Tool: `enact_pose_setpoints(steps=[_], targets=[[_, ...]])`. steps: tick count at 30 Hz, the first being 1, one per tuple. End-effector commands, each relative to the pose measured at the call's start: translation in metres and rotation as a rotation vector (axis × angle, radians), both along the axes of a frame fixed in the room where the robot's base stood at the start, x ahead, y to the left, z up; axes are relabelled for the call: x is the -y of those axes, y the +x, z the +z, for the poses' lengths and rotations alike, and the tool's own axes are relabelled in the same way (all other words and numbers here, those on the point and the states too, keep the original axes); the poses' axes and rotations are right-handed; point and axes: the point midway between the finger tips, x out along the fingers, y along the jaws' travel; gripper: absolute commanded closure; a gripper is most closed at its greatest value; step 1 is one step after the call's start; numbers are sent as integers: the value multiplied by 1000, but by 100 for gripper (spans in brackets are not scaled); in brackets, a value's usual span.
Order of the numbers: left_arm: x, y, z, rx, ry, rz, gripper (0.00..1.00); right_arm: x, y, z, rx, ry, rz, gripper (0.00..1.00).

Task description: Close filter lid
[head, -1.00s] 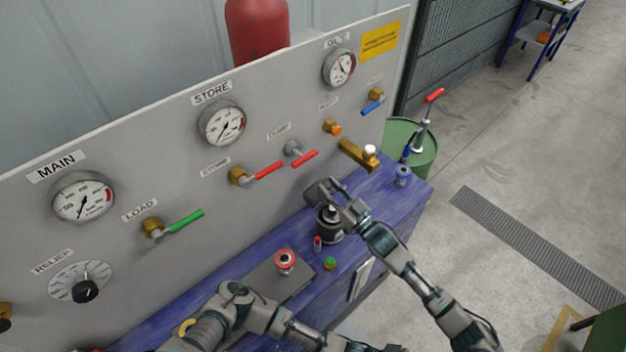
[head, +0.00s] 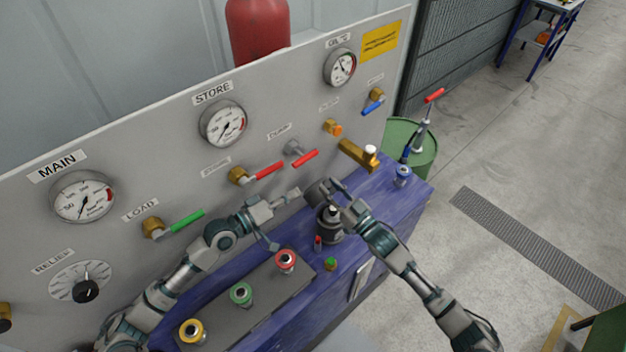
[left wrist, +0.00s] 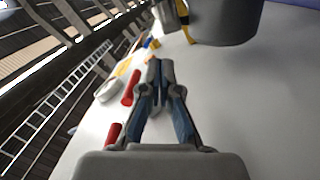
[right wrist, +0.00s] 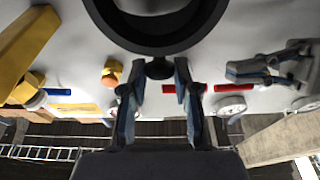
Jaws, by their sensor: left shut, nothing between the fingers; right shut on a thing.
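The dark grey filter housing (head: 328,226) stands on the blue bench. Its grey lid (head: 318,190) is raised and tilted above it, partly covered by my right gripper. My right gripper (head: 336,188) is shut on the lid's edge. In the right wrist view, the fingers of my right gripper (right wrist: 158,72) close on a small dark tab below a dark round rim (right wrist: 160,42). My left gripper (head: 292,195) is shut and empty, left of the lid and near the panel. In the left wrist view, its fingertips (left wrist: 158,72) are together, apart from a grey cylindrical part (left wrist: 228,22).
The grey panel (head: 120,210) with gauges and valve levers rises behind the bench. Red (head: 286,260), green (head: 241,293) and yellow (head: 191,331) knobs stand on a grey plate at the front left. A brass fitting (head: 355,154) juts out right of the lid.

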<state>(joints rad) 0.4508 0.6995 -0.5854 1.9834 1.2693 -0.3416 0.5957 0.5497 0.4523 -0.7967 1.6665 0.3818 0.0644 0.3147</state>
Motion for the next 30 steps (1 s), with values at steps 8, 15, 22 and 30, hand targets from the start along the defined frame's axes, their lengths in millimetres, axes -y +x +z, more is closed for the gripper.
enact_pose_setpoints(steps=[8, 15, 22, 30], targets=[[-9, 13, -8, -37, 33, 18, 100, 1, 0, 3, 6, 4, 1, 100], [25, 42, -10, -35, 32, 18, 100, 0, 0, 3, 6, 4, 1, 100], [48, 61, -11, -35, 32, 18, 100, 0, 0, 3, 5, 3, 1, 100], [54, 66, -12, -35, 34, 18, 100, 0, 0, 3, 6, 3, 1, 100]])
